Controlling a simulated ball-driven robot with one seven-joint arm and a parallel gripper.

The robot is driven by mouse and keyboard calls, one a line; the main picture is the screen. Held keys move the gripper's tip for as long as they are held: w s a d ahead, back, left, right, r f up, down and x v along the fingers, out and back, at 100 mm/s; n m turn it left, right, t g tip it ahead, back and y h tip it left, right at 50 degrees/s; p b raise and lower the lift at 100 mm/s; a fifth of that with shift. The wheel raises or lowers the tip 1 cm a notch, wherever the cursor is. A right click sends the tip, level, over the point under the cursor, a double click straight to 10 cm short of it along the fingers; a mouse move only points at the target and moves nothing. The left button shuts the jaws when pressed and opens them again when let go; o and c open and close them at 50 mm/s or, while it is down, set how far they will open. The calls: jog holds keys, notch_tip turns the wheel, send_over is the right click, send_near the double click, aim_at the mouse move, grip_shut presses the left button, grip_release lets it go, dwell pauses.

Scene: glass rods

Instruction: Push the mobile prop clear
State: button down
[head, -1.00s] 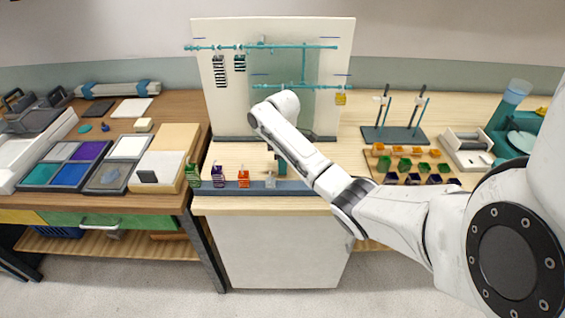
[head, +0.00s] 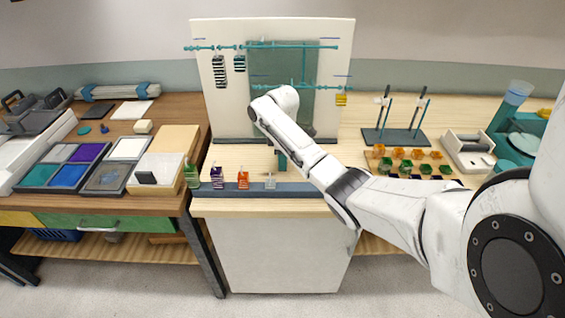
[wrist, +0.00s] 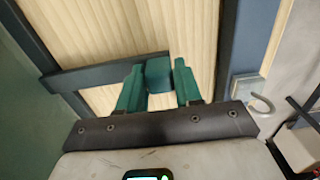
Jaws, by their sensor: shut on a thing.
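The mobile hangs in front of the white upright board (head: 225,110); it has teal rods (head: 300,86), black-striped weights (head: 220,72) and a yellow weight (head: 341,99). My gripper (wrist: 159,78) points down near the bench, with a teal block (wrist: 158,70) between its green fingers in the wrist view. I take this block to be part of the prop; its full shape is hidden. A dark bar (wrist: 100,73) runs left from the block. In the head view my arm covers most of the gripper, and only a teal piece (head: 282,160) shows below it.
A blue-grey strip (head: 320,189) along the bench front bears a green (head: 193,177), a purple (head: 217,177), an orange (head: 243,180) and a clear piece (head: 270,181). A grey-green panel (head: 300,115) stands behind my arm.

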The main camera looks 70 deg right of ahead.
jog(key=shift+w+d+r, duration=0.1)
jog(key=shift+d, duration=0.05)
jog(key=c, duration=0.8)
grip_release()
jog(key=shift+d, duration=0.1)
jog(key=shift+c, duration=0.2)
notch_tip(320, 180, up, 11)
jog(key=p, duration=0.1)
jog(key=shift+f, duration=0.2)
